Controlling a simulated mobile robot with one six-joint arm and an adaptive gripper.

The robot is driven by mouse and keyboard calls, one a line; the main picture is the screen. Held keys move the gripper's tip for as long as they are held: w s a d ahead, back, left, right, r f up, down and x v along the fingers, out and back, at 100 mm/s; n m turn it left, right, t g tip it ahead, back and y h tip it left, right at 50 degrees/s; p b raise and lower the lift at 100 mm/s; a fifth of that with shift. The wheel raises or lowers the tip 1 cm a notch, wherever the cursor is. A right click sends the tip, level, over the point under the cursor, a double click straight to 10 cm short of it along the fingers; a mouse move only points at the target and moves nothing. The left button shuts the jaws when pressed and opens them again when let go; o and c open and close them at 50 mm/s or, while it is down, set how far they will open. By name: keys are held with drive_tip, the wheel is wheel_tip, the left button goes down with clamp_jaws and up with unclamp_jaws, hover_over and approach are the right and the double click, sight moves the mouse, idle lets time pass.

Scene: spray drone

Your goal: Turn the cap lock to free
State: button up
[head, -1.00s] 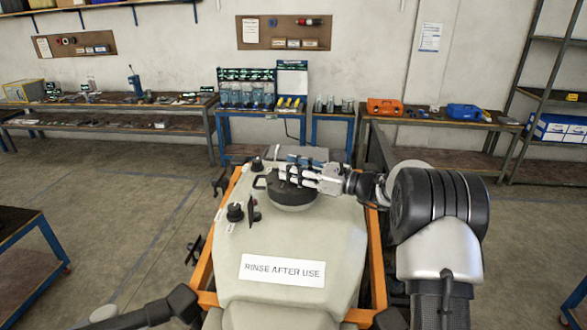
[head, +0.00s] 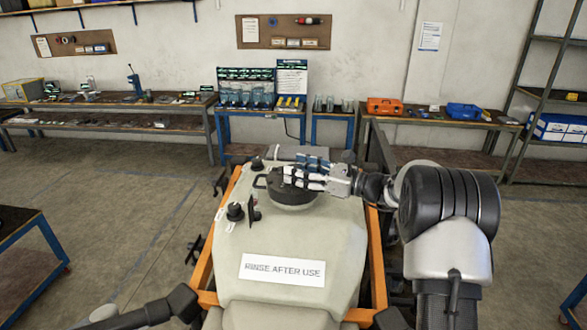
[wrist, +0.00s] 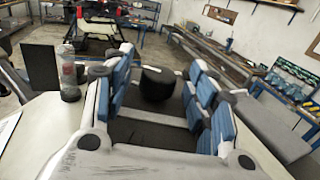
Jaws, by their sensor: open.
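The large black round cap (head: 290,194) sits on top of the pale tank (head: 240,285). My gripper (head: 302,178) is over the cap's right and far part, with its fingers pointing left. In the wrist view its blue-padded fingers (wrist: 158,92) are spread apart. A short black rounded block (wrist: 157,83) shows between and beyond them, apart from both. A black loop-like part (head: 260,181) sticks out at the cap's left side. The fingers hide part of the cap top, and I cannot tell which way the lock is set.
Left of the cap stand a black knob (head: 235,211) and an upright dark plate (head: 253,208); the plate also shows in the wrist view (wrist: 40,67). A smaller knob (head: 257,163) stands at the far left. An orange frame (head: 377,255) borders the tank.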

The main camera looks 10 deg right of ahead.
drive_tip(key=v, duration=1)
drive_tip(key=shift+s, duration=0.1)
